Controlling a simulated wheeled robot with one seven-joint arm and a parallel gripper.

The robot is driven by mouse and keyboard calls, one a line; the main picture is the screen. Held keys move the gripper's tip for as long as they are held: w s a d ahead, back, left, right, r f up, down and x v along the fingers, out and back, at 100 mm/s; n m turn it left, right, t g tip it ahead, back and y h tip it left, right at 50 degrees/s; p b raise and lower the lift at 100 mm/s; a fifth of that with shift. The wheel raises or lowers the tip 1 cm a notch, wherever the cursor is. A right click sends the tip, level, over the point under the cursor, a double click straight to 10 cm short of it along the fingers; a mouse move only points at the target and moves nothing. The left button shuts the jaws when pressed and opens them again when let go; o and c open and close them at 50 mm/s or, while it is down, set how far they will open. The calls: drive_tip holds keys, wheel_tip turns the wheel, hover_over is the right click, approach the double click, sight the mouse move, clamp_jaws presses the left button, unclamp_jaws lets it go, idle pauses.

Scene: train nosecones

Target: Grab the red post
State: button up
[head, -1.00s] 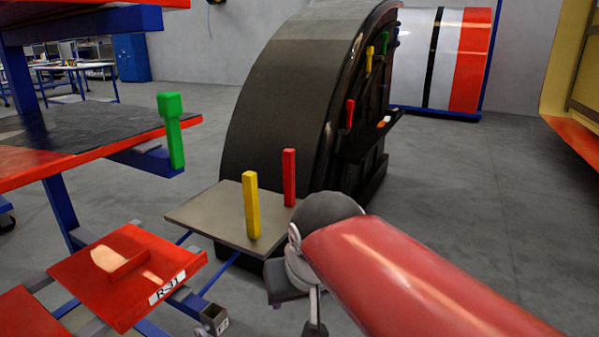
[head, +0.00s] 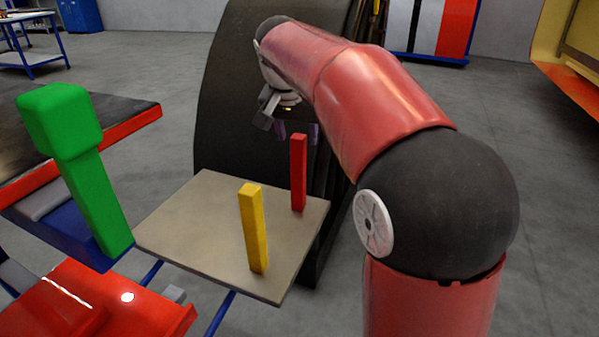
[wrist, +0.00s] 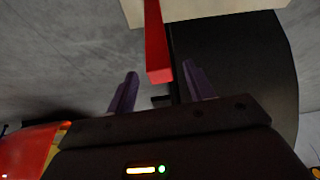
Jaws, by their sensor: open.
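The red post (head: 298,175) stands upright near the far right corner of a small beige table (head: 185,222). My gripper (head: 297,132) is above the red post, just over its top in the head view, partly hidden by my wrist. In the wrist view my gripper (wrist: 160,88) is open, with two purple fingers apart. The red post (wrist: 157,50) shows there with its end between and slightly beyond the fingertips. I cannot tell whether it touches a finger. The fingers hold nothing.
A yellow post (head: 253,230) stands upright on the same table, in front of the red one. A green post (head: 85,170) with a thick head stands at left. A large black curved nosecone (head: 222,120) rises close behind the table. Grey floor is clear at right.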

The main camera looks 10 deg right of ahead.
sight(299, 146)
drive_tip(key=x, duration=0.5)
drive_tip(key=shift+s, duration=0.1)
drive_tip(key=shift+r, duration=0.1)
clamp_jaws()
